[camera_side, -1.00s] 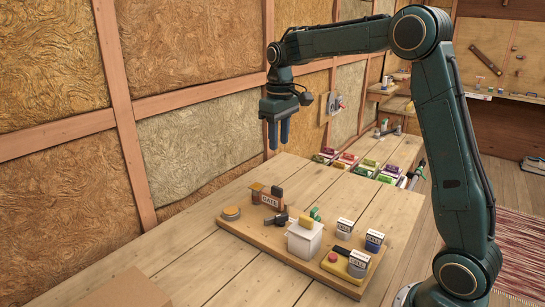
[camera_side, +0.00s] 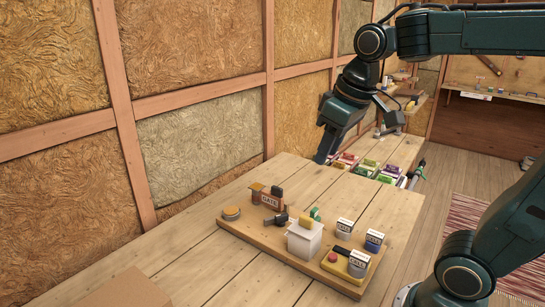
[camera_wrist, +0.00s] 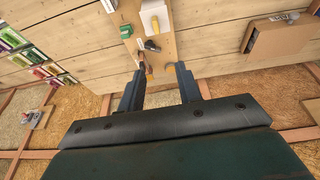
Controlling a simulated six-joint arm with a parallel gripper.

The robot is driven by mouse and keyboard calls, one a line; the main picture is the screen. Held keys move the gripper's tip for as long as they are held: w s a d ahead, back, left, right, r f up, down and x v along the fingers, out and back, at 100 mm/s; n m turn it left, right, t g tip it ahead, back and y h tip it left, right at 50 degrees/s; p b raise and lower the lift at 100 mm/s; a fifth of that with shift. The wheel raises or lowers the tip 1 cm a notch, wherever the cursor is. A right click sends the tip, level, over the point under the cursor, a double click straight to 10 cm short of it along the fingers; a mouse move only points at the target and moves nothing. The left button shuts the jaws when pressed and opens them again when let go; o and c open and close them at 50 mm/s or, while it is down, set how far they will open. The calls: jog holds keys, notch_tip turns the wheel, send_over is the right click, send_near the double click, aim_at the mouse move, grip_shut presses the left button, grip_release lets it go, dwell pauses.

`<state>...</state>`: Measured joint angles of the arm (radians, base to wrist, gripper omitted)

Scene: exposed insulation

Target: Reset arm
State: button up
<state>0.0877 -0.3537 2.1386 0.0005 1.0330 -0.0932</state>
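My gripper (camera_side: 324,156) hangs over the far end of the wooden table (camera_side: 190,262), in front of the insulated wall, and points down and tilted to the left. In the wrist view my gripper (camera_wrist: 158,80) shows two dark fingers apart, with nothing held between them. My upper arm runs level to the right edge of the side view. A wooden board (camera_side: 262,238) lies on the table, well apart from my gripper.
The board also holds several labelled grey, blue and yellow blocks (camera_side: 358,263) at its right. A cardboard box (camera_side: 125,292) sits at the front left.

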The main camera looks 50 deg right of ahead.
jog(key=s+a+f+t, duration=0.1)
jog(key=s+f, duration=0.3)
jog(key=s, duration=0.5)
jog(key=shift+s+a+t, duration=0.35)
jog(key=shift+a+t, duration=0.05)
jog(key=shift+a, duration=0.3)
jog(key=shift+w, duration=0.1)
jog(key=w+d+r+g, duration=0.1)
jog(key=w+d+r, duration=0.1)
jog(key=w, duration=0.5)
jog(key=w+d+r+g, duration=0.2)
jog(key=w, duration=0.5)
jog(key=w+d+f+g, duration=0.1)
jog(key=w+d+f, duration=0.2)
jog(key=w, duration=0.4)
jog(key=w+d+f+g, duration=0.1)
jog(key=w+d+f, duration=0.2)
jog(key=w+d, duration=0.2)
jog(key=shift+w+f+g, duration=0.25)
jog(key=shift+w+g, duration=0.05)
jog(key=shift+w, duration=0.95)
jog(key=shift+f, duration=0.15)
